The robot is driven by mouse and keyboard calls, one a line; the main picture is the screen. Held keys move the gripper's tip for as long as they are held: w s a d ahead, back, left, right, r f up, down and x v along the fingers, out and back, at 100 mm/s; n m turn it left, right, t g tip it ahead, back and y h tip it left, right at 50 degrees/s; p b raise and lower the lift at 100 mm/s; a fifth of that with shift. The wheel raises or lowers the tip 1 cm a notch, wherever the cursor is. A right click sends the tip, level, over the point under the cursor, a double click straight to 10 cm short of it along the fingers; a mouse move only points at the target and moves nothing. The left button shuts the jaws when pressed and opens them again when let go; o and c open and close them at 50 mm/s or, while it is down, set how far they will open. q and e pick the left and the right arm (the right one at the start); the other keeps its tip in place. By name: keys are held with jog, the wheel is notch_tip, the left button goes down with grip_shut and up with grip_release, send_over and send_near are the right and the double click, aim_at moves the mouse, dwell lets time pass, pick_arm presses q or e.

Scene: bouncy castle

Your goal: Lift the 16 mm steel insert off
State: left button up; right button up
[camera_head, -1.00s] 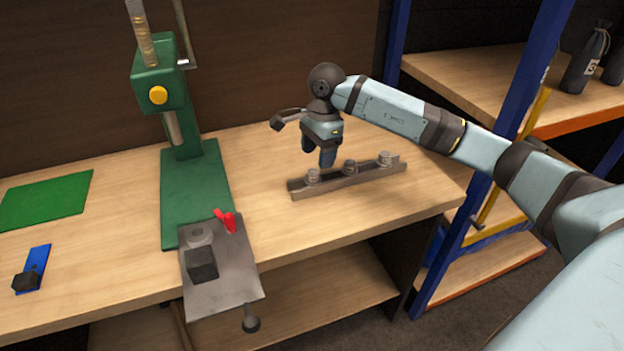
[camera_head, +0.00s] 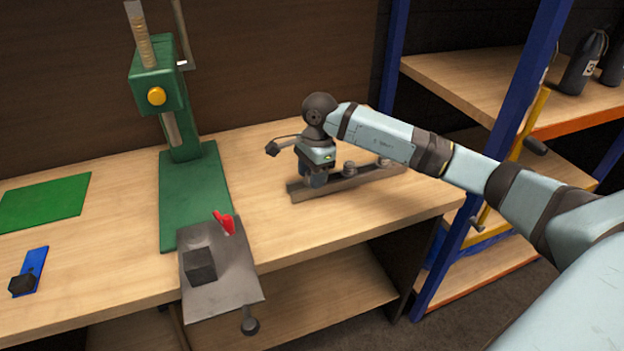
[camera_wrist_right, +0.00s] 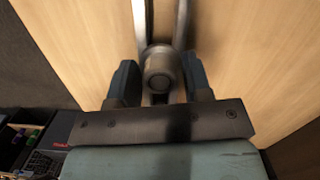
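A long grey metal rail (camera_head: 296,194) lies on the wooden bench and carries steel inserts. A middle insert (camera_head: 349,168) shows, and another is at its right end, partly behind my arm. My right gripper (camera_head: 315,180) points down over the left end of the rail and hides the insert there. In the right wrist view, a round steel insert (camera_wrist_right: 160,70) stands between the two fingers of my right gripper (camera_wrist_right: 162,80), which look open around it with narrow gaps. No size marking is readable. My left gripper is not in view.
A green press (camera_head: 190,190) stands left of the rail. A grey plate (camera_head: 225,280) with a black block (camera_head: 200,266) and red clamp lies before it. A green mat (camera_head: 45,202) and blue piece (camera_head: 36,265) lie left. A blue-framed shelf (camera_head: 500,150) stands right.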

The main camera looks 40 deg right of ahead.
notch_tip(320, 180, up, 20)
jog(key=p, duration=0.2)
dwell(0.5)
